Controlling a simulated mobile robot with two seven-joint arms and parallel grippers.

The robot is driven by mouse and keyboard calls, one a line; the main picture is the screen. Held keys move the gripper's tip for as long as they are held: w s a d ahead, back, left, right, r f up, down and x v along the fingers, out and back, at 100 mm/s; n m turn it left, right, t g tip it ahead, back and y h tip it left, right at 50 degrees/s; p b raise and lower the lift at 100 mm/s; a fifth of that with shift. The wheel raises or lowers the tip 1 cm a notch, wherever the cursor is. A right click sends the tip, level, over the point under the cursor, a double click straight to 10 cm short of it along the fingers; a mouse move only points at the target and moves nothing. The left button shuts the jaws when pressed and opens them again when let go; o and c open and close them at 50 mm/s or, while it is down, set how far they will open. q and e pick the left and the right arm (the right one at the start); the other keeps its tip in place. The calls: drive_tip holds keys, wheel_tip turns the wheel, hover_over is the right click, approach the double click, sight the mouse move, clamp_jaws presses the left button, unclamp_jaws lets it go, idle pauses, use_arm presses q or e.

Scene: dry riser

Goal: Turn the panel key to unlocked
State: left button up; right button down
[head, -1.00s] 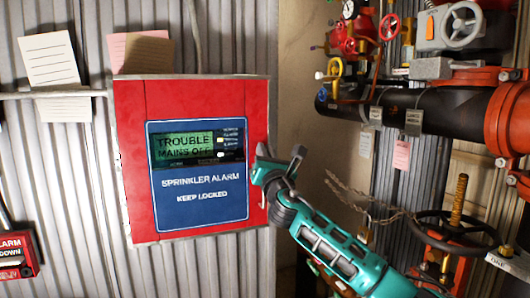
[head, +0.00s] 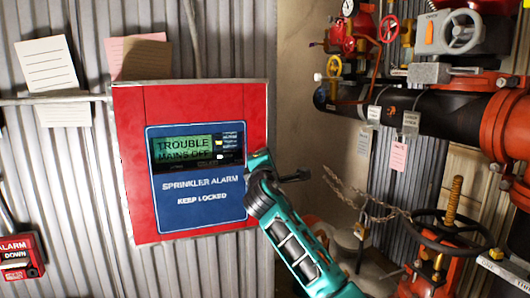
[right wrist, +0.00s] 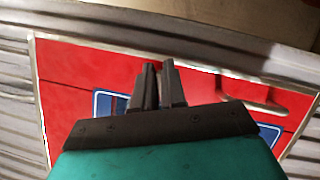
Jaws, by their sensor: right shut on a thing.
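The red alarm panel (head: 190,108) hangs on the corrugated wall. Its screen (head: 185,148) reads "TROUBLE MAINS OFF", and its blue plate (head: 203,200) reads "SPRINKLER ALARM KEEP LOCKED". My right gripper (head: 268,166) is at the panel's right edge. The right wrist view shows its dark fingers (right wrist: 158,72) close together in front of the red panel (right wrist: 85,75). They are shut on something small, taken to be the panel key. The key itself is hidden by the gripper, so its position cannot be read. My left gripper is not in view.
Pipes (head: 415,112) and valves with handwheels (head: 440,232) crowd the right side, with a hanging chain (head: 365,200). Paper notes (head: 48,70) are on the wall at upper left. A red alarm box (head: 20,255) sits at lower left.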

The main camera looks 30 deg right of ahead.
drive_tip(key=m+g, duration=0.1)
drive_tip(key=m, duration=0.3)
drive_tip(key=shift+f+y, duration=0.1)
drive_tip(key=shift+y, duration=0.2)
idle(0.5)
drive_tip(key=c, duration=1.3)
unclamp_jaws()
drive_tip(key=v, duration=1.3)
drive_tip(key=shift+r, duration=0.2)
drive_tip(key=shift+w, duration=0.1)
